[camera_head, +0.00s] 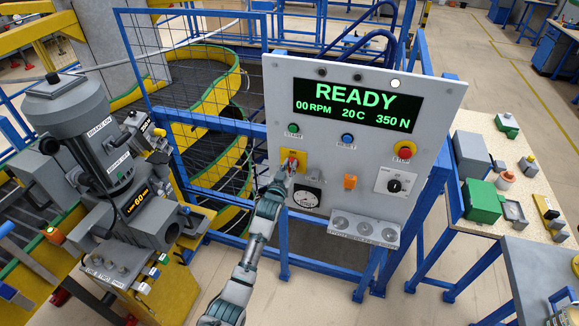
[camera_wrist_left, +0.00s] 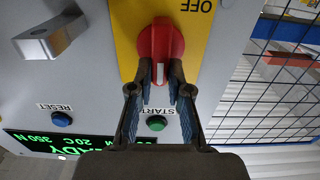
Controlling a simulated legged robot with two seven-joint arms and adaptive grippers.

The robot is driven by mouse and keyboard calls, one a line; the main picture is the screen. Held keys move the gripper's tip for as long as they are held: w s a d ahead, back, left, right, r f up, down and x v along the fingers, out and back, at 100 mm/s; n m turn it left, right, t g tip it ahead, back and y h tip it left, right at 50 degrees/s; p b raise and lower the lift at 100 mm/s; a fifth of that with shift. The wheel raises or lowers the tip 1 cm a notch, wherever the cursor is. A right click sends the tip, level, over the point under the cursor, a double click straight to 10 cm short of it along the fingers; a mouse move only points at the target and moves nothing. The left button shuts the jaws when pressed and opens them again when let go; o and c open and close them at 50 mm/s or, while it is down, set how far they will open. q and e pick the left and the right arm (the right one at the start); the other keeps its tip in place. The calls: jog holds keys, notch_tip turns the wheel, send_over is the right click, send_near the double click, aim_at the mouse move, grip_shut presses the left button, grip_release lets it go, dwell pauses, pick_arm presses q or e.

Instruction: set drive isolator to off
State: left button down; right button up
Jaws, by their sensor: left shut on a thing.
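The drive isolator is a red rotary knob (camera_wrist_left: 161,45) on a yellow plate (camera_wrist_left: 125,35) in the left wrist view. A white mark on the knob points down in that picture, between my fingertips. The word OFF stands on the plate at upper right. In the head view the yellow plate (camera_head: 299,157) is on the left of the grey control panel (camera_head: 290,82), with the knob partly hidden. My left gripper (camera_wrist_left: 160,82) is shut on the knob's near end; it also shows in the head view (camera_head: 285,172). My right gripper is not in view.
The display (camera_head: 357,105) reads READY and 00 RPM. A green START button (camera_head: 293,128), blue RESET button (camera_head: 347,138), red STOP button (camera_head: 404,149), gauge (camera_head: 306,196) and black dial (camera_head: 394,185) surround the isolator. A grey motor unit (camera_head: 75,110) stands left; a parts table (camera_head: 490,125) stands right.

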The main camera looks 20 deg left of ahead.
pick_arm(q)
jog(key=shift+r+n, duration=0.1)
jog(key=shift+n, duration=0.3)
jog(key=shift+a+f+n+p, duration=0.35)
jog(key=shift+n+p, duration=0.45)
jog(key=shift+n, duration=2.05)
jog(key=shift+a+f+n+p, duration=0.3)
jog(key=shift+n+p, duration=0.5)
jog(key=shift+n, duration=2.1)
jog(key=shift+a+f+n+p, duration=0.35)
jog(key=shift+n+p, duration=0.45)
jog(key=shift+n, duration=2.05)
jog(key=shift+d+f, duration=0.1)
jog(key=shift+f, duration=0.05)
jog(key=c, duration=1.1)
grip_release()
jog(key=shift+w, duration=0.1)
